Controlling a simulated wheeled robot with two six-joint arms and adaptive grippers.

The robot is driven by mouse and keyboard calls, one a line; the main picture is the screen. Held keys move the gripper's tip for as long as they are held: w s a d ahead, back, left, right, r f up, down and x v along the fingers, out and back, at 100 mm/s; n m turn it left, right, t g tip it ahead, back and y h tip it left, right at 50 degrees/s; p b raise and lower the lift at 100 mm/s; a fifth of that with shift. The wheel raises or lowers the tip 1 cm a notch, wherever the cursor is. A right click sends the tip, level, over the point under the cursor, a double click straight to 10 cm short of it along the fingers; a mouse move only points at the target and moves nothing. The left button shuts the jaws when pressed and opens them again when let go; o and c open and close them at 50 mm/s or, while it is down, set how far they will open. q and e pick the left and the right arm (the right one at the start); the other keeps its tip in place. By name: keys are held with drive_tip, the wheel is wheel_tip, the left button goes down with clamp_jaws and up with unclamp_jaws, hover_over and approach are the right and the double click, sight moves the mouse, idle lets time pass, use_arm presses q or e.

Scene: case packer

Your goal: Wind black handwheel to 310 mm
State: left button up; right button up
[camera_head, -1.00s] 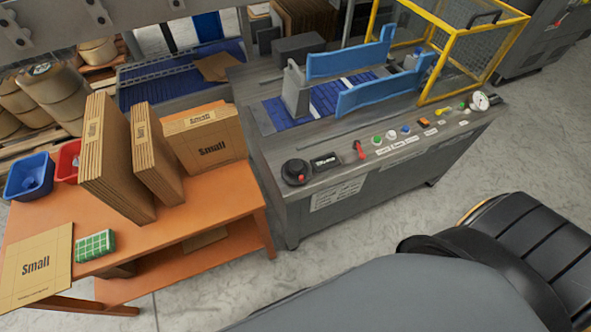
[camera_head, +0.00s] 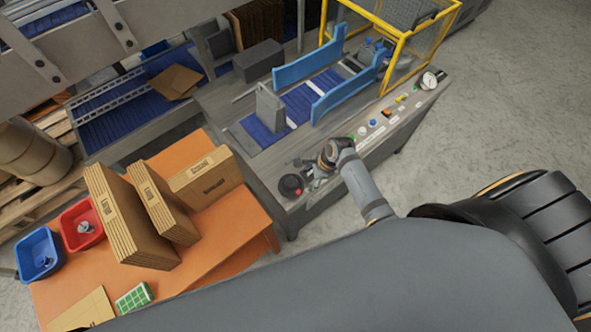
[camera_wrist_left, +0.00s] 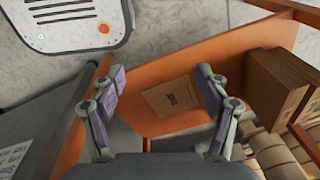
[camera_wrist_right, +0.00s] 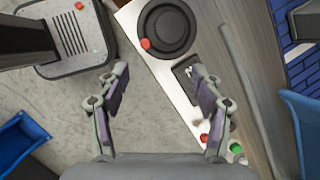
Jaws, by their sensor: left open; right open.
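The black handwheel (camera_head: 291,186) sits on the near left corner of the grey machine's ledge. In the right wrist view the handwheel (camera_wrist_right: 170,22) is at the top, with a red knob (camera_wrist_right: 145,43) at its lower left rim. My right gripper (camera_head: 309,170) is beside the handwheel in the head view, open and empty. In the right wrist view the wheel lies beyond the open fingertips (camera_wrist_right: 160,72), with no contact visible. A dark display (camera_wrist_right: 184,73) is partly behind one finger; its reading is not legible. My left gripper (camera_wrist_left: 160,85) is open and empty over an orange table.
The orange table (camera_head: 232,220) with flat cardboard stacks (camera_head: 117,205) stands left of the machine. A red lever or button (camera_wrist_right: 204,138) and a green button (camera_wrist_right: 236,147) lie along the ledge. Blue guide rails (camera_head: 308,68) and a yellow cage (camera_head: 424,43) stand on the machine.

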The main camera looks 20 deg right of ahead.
sight(291, 182)
drive_tip(key=w+a+f+m, duration=0.1)
drive_tip(key=f, duration=0.1)
drive_tip(key=w+a+f, duration=0.1)
drive_tip(key=a+f, duration=0.1)
drive_tip(key=w+a+f+m, duration=0.1)
drive_tip(key=a+f, duration=0.1)
drive_tip(key=shift+w+f+m+y, duration=0.25)
drive_tip(key=shift+m+y, duration=0.05)
drive_tip(key=shift+y, duration=0.1)
use_arm(q)
drive_tip(key=shift+w+a+r, duration=0.2)
drive_tip(key=shift+w+r, duration=0.2)
drive_tip(key=shift+w, duration=0.4)
use_arm(e)
drive_tip(key=shift+d, duration=0.1)
drive_tip(key=c, duration=1.1)
use_arm(q)
drive_tip(key=shift+w, duration=0.15)
